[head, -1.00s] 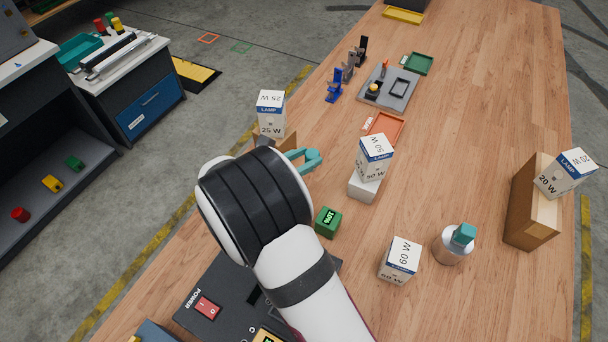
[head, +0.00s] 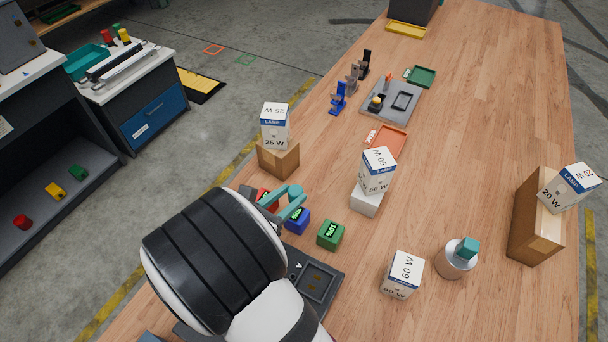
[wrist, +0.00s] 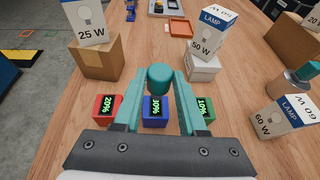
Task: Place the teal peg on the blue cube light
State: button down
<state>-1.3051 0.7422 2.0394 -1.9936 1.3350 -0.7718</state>
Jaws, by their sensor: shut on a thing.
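My gripper (head: 293,202) has teal fingers. In the wrist view, my gripper (wrist: 159,84) is shut on the teal peg (wrist: 159,76), a short rounded piece between the fingertips. The blue cube light (wrist: 154,112) reads 30% and appears just below the peg in that view, between the fingers. In the head view, the blue cube light (head: 296,221) is beside the fingertips, partly covered by them. The peg seems held above the table near the blue cube; the exact gap cannot be told. In the head view the peg is hard to separate from the same-coloured fingers.
A red cube light (wrist: 107,108) reading 20% and a green cube light (wrist: 205,110) reading 10% flank the blue one. A 25 W lamp box (head: 275,127) stands on a brown carton (head: 278,160). A 50 W lamp box (head: 377,171) stands on a white block (head: 367,199).

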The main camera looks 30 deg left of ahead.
jog(key=shift+f, duration=1.45)
jog(key=shift+f, duration=0.15)
jog(key=shift+c, duration=2.4)
grip_release()
